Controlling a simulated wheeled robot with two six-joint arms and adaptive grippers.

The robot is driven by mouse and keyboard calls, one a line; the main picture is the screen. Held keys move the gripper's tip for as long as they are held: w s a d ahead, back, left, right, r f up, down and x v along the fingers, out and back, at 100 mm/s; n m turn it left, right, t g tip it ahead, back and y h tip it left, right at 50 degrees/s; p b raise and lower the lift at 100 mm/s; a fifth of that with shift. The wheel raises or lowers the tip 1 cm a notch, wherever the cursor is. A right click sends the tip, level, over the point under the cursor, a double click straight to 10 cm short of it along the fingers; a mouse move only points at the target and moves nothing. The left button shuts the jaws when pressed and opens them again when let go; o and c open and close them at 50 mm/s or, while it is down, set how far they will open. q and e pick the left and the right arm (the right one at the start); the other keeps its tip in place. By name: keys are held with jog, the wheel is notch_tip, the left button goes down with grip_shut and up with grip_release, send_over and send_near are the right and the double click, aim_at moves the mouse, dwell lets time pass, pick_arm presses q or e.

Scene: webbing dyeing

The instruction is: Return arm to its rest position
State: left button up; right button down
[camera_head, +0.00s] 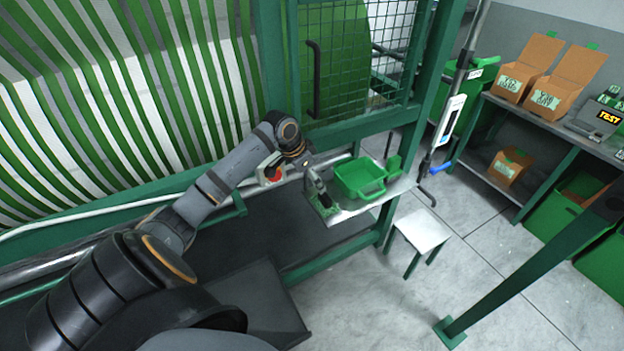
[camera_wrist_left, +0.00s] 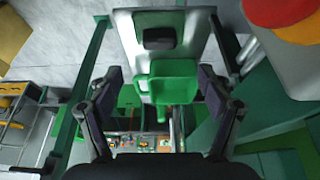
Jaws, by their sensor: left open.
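My left arm comes in from the left in the head view. Its gripper (camera_head: 321,196) hangs by the left end of a small metal shelf (camera_head: 345,214) on the green machine frame. In the left wrist view the gripper's two fingers (camera_wrist_left: 160,88) stand wide apart with nothing held between them. A green bin (camera_head: 358,180) sits on the shelf just right of the gripper. A green container (camera_wrist_left: 175,70) shows beyond the fingers in the wrist view, apart from them. My right gripper is not in view.
A red button (camera_head: 272,174) is close beside my left wrist. A mesh door (camera_head: 392,50) with a dark handle (camera_head: 314,80) rises behind. A small stool (camera_head: 421,231) stands right of the shelf. A bench (camera_head: 545,118) with orange boxes is at right. Grey floor (camera_head: 390,310) is open.

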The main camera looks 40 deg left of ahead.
pick_arm(q)
jog(key=shift+s+r, duration=0.15)
jog(key=shift+r, duration=0.15)
